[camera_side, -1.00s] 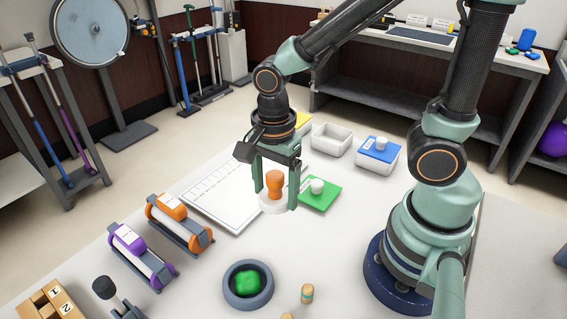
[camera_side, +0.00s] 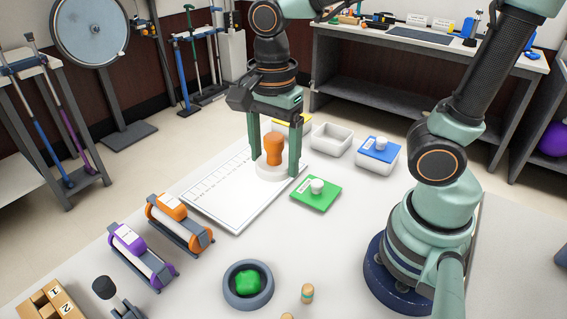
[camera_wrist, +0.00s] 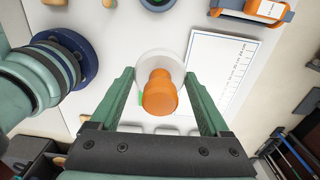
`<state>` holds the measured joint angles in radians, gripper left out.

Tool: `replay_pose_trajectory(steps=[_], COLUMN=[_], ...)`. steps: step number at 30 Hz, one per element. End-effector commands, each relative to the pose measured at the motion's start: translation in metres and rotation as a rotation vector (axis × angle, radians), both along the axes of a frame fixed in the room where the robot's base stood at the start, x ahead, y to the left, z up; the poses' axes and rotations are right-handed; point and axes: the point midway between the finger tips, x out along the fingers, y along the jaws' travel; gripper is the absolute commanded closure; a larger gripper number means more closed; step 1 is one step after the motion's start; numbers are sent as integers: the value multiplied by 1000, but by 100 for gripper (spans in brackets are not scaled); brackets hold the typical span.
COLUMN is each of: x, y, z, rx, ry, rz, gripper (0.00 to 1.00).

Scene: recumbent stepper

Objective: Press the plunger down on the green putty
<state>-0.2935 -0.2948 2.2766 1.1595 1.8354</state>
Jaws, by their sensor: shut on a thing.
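The plunger has an orange handle (camera_side: 273,148) and a round white base (camera_side: 270,171). My gripper (camera_side: 273,170) is shut on it, with one finger on each side. The plunger is upright beside the white ruled board and the green lid. It also shows between my fingers in the wrist view (camera_wrist: 160,92). The green putty (camera_side: 247,281) lies in a grey bowl (camera_side: 231,297) at the front of the table, well apart from the plunger. The bowl is partly cut off at the top of the wrist view.
A ruled white board (camera_side: 228,206) lies under and left of the plunger. A green lid with a white knob (camera_side: 316,194) is to its right. A white box (camera_side: 331,139) and blue-lidded box (camera_side: 377,155) stand behind. Orange (camera_side: 181,222) and purple (camera_side: 140,255) rollers stand front left.

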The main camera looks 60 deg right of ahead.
Motion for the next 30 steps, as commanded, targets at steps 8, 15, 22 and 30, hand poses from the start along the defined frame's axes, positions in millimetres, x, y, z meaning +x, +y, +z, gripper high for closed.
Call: replay_pose_trajectory(steps=[8, 15, 22, 30], x=[2, -8, -18, -18], y=[37, 91, 114, 115], z=[-32, -80, -105, -133], rx=[-4, -4, -2, -2], ry=[9, 7, 3, 3], rz=[10, 8, 1, -1], gripper=[65, 65, 65, 65])
